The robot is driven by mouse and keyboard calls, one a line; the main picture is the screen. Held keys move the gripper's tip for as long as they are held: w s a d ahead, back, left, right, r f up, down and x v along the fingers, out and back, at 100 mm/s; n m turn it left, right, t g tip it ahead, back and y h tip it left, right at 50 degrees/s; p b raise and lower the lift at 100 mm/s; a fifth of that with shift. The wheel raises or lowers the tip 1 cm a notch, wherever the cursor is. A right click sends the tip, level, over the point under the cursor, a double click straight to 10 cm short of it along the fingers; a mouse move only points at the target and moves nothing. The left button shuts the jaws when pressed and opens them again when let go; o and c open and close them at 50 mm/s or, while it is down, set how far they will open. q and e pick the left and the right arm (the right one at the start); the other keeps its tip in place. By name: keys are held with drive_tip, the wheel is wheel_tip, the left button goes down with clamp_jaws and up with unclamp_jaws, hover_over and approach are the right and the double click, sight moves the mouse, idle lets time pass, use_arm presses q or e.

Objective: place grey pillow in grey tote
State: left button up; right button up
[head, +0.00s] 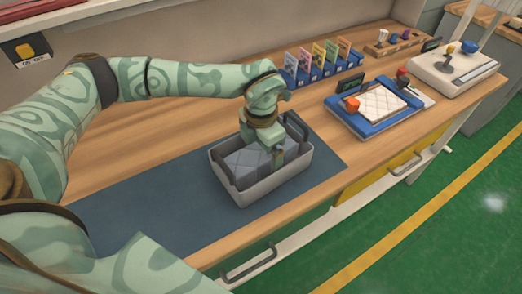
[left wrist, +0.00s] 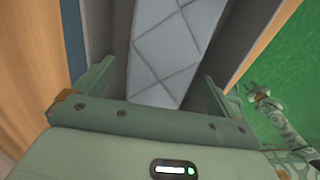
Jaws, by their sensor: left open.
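The grey quilted pillow (head: 250,163) lies inside the grey tote (head: 262,190), which stands on the dark blue mat. My left gripper (head: 280,150) is over the tote's right part, pointing down. In the left wrist view the pillow (left wrist: 175,50) shows between the two spread fingers of my left gripper (left wrist: 160,95), with no finger seen closed on it. The tote's grey wall (left wrist: 235,40) shows beside it. The arm hides part of the tote's far side.
Behind are a rack of coloured cards (head: 318,62) and a white device (head: 455,70). The blue mat (head: 140,205) is clear left of the tote.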

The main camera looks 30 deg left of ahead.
sight(261, 151)
use_arm(q)
wheel_tip(261, 151, up, 12)
drive_tip(key=p, duration=0.2)
